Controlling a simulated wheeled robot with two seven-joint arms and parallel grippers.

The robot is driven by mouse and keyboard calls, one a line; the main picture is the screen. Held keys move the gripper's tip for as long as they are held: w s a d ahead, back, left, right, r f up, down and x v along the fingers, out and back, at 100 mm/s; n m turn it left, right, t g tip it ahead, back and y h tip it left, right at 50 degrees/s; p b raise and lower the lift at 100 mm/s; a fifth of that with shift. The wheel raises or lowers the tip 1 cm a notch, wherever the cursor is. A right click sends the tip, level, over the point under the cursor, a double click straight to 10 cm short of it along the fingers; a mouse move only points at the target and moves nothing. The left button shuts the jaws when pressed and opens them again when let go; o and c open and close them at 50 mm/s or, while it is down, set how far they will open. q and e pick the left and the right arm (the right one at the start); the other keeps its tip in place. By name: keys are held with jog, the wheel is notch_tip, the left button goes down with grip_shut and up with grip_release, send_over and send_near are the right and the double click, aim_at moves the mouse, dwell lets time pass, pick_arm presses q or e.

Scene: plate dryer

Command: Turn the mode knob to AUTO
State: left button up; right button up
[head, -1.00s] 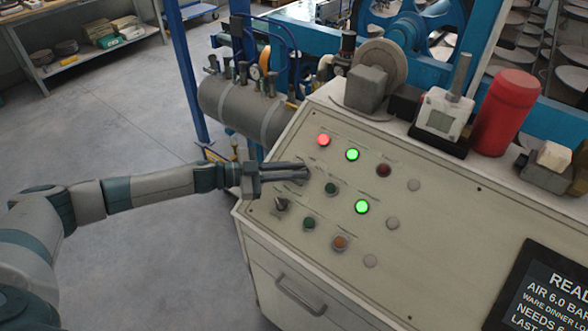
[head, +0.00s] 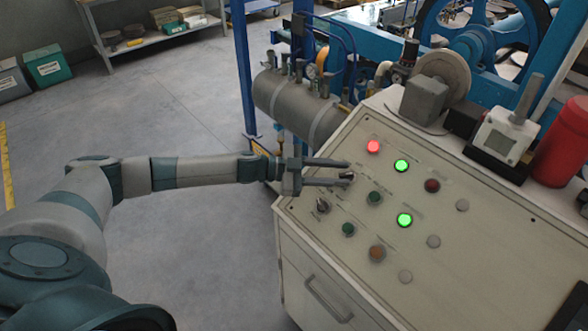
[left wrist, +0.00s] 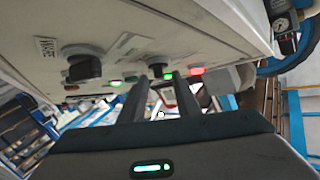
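Two dark selector knobs stand on the sloping beige control panel (head: 480,235). The upper knob (head: 347,175) lies between the fingertips of my left gripper (head: 345,174) in the head view. The lower knob (head: 322,206) is just below and to the left, clear of the fingers. I cannot read which one is the mode knob. In the left wrist view, one black knob (left wrist: 158,69) shows between and beyond the fingertips, and a nearer one (left wrist: 80,65) stands to the left. My left gripper is open, with no clear contact on the knob. My right gripper is out of view.
Lit red (head: 373,146) and green (head: 402,166) lamps and several buttons surround the knobs. Open floor lies left of the cabinet.

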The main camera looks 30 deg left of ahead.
pick_arm(q)
jog(key=b+v, duration=0.6)
jog(key=v, duration=1)
jog(key=shift+s+a, duration=0.2)
jog(key=shift+a, duration=0.05)
